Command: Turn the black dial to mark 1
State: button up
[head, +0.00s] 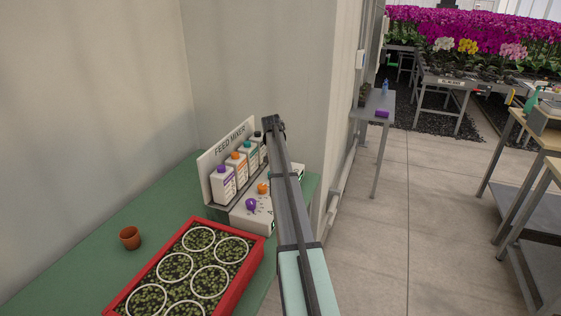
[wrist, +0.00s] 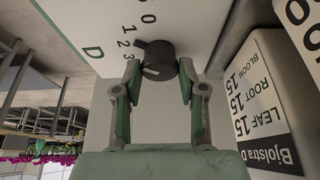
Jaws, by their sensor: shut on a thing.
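The black dial (wrist: 160,52) sits on the white panel (wrist: 90,18), beside printed marks 0, 1, 2 and 3 and a letter D. A dark nub on the dial's left side points toward the numbers, around 1 and 2; I cannot tell exactly which. My gripper (wrist: 160,70) is shut on the dial, one finger on each side of it. In the head view my arm hides the black dial and my fingertips. The feed mixer (head: 226,150) stands on the green bench, with a purple dial (head: 251,204) and an orange dial (head: 262,188) showing on its front.
Bottles with coloured caps (head: 222,183) stand on the mixer; a white labelled bottle (wrist: 262,100) is close to the right of my gripper. A red tray (head: 258,248) of round pots is in front of the mixer. A small terracotta pot (head: 130,238) stands at left on the green bench (head: 75,270).

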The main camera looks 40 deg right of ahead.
jog(key=shift+a+f+m+g, duration=0.15)
jog(key=shift+m+g, duration=0.35)
jog(key=shift+m, duration=0.6)
jog(key=o, duration=1.1)
jog(key=v, duration=1.2)
